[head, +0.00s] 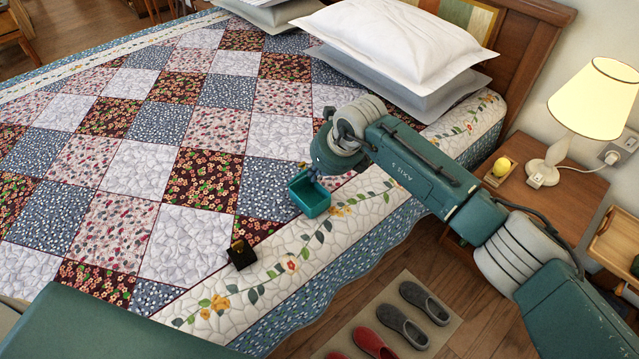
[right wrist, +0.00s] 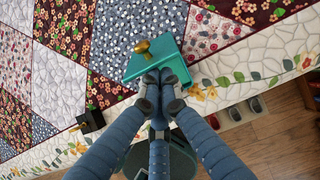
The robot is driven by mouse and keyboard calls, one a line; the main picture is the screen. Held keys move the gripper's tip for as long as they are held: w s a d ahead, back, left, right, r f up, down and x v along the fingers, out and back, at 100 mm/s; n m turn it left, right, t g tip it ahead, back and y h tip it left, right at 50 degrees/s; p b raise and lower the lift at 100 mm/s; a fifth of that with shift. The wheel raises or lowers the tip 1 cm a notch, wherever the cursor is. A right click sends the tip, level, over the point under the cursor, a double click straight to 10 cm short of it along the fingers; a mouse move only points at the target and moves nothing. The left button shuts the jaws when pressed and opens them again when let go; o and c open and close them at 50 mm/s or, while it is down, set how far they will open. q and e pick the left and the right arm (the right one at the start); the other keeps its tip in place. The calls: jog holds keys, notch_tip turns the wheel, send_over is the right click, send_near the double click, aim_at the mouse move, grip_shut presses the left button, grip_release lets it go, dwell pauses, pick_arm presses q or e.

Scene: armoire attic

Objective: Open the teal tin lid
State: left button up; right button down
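The teal tin (head: 312,200) stands on the quilt near the bed's front edge. In the head view its top looks like a shaded hollow with a lighter rim, but I cannot tell clearly how far the lid stands open. In the right wrist view the tin (right wrist: 175,66) lies just beyond the fingertips, with a brass knob (right wrist: 142,47) at its far side. My right gripper (head: 314,177) reaches down over the tin. Its fingers (right wrist: 159,77) are together at the tin's near edge, and nothing shows between them; contact is unclear. My left gripper is out of view.
A small black box (head: 241,255) with a brass fitting sits on the quilt left of the tin. Pillows (head: 395,45) lie at the headboard. A nightstand (head: 560,195) with a lamp (head: 595,100) is at right. Slippers (head: 400,325) lie on the floor mat. The quilt's left is clear.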

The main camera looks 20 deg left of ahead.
jog(key=shift+w+a+r+b, duration=0.3)
jog(key=shift+a+r+b, duration=0.1)
jog(key=shift+a+b, duration=0.1)
dwell(0.3)
